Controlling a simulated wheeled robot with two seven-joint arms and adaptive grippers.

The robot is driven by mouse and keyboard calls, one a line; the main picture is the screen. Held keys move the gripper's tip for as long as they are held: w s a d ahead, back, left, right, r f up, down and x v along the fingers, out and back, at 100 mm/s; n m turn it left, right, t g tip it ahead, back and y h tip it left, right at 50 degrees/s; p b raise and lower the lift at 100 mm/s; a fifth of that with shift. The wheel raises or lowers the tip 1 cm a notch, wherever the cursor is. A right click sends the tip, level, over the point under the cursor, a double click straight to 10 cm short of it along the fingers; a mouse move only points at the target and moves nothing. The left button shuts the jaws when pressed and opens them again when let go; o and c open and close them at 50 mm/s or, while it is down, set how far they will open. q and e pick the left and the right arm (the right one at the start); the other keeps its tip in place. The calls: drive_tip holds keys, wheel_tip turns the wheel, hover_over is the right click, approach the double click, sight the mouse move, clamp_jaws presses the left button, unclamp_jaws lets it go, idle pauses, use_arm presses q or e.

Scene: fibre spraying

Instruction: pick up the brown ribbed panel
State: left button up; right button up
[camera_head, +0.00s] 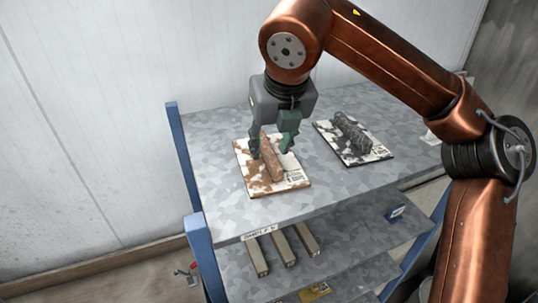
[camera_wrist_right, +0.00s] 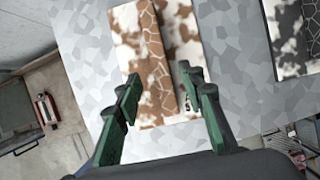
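The brown ribbed panel (camera_head: 258,180) is a flat brown-and-white patched board with a raised brown rib across its middle. It lies on the grey top shelf, left of centre in the head view, and also shows in the right wrist view (camera_wrist_right: 128,22). My right gripper (camera_head: 270,147) is above it, pointing down. In the right wrist view its green fingers (camera_wrist_right: 163,86) are spread, one on each side of the rib, with nothing clamped between them. I cannot tell whether the fingertips touch the board. My left gripper is not in view.
A similar black-and-white panel (camera_head: 371,150) with a dark rib lies to the right on the same shelf (camera_head: 215,134). Several tan bars (camera_head: 307,238) lie on the shelf below. A blue post (camera_head: 182,153) rises at the shelf's left edge. Bare shelf surrounds both panels.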

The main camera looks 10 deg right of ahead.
sight(267, 147)
drive_tip(key=w+f, duration=0.1)
drive_tip(key=w, duration=0.1)
drive_tip(key=w+f, duration=0.2)
drive_tip(key=shift+w+f, duration=0.25)
drive_tip(key=shift+s+r, duration=0.25)
drive_tip(key=shift+s, duration=0.55)
drive_tip(key=shift+c, duration=0.4)
drive_tip(key=shift+w+f, duration=0.15)
drive_tip(key=shift+w, duration=0.35)
drive_tip(key=c, duration=0.6)
drive_tip(key=shift+s, duration=0.3)
clamp_jaws()
drive_tip(key=shift+w, duration=0.15)
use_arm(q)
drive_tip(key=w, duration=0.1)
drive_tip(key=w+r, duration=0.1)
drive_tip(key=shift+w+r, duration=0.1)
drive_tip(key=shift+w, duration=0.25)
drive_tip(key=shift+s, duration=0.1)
use_arm(e)
drive_tip(key=shift+r, duration=0.25)
